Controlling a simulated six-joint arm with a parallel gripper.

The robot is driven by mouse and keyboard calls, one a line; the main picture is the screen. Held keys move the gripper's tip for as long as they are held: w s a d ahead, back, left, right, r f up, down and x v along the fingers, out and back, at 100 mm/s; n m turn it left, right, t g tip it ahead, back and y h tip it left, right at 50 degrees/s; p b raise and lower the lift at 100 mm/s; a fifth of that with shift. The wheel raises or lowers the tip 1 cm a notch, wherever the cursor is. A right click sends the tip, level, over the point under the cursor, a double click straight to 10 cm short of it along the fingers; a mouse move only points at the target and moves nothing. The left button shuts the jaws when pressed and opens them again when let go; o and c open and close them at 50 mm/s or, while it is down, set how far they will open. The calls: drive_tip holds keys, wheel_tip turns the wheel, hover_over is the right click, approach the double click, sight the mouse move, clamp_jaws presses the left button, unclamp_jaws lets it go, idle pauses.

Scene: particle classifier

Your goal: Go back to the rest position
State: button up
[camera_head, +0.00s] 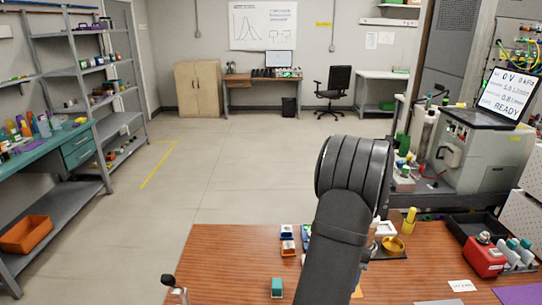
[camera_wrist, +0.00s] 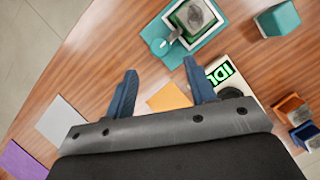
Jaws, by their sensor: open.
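My gripper (camera_wrist: 160,88) is open and empty in the wrist view, its two blue fingers spread above the wooden table (camera_wrist: 110,55). An orange card (camera_wrist: 168,97) lies below, seen between the fingers. In the head view my dark arm rises in front of the table (camera_head: 225,260); the gripper itself is hidden there.
A device with a green lit display (camera_wrist: 220,72) sits right of the fingers. A teal block (camera_head: 277,287) and small orange and blue boxes (camera_head: 287,240) stand on the table.

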drive_tip(key=v, duration=1)
drive_tip(key=x, duration=1.7)
drive_tip(key=shift+s+f, duration=0.1)
drive_tip(key=shift+f+n, duration=0.15)
drive_tip(key=shift+n, duration=0.25)
drive_tip(key=n+h, duration=0.1)
drive_tip(key=n, duration=0.1)
drive_tip(key=shift+a+n, duration=0.15)
drive_tip(key=shift+n, duration=0.25)
drive_tip(key=n+h, duration=0.2)
drive_tip(key=n, duration=0.3)
drive_tip(key=shift+a, duration=0.15)
drive_tip(key=n+h, duration=0.2)
drive_tip(key=n, duration=0.2)
drive_tip(key=shift+a, duration=0.1)
drive_tip(key=n+t+h, duration=0.1)
drive_tip(key=n, duration=0.3)
drive_tip(key=shift+s, duration=0.1)
drive_tip(key=shift+t, duration=0.3)
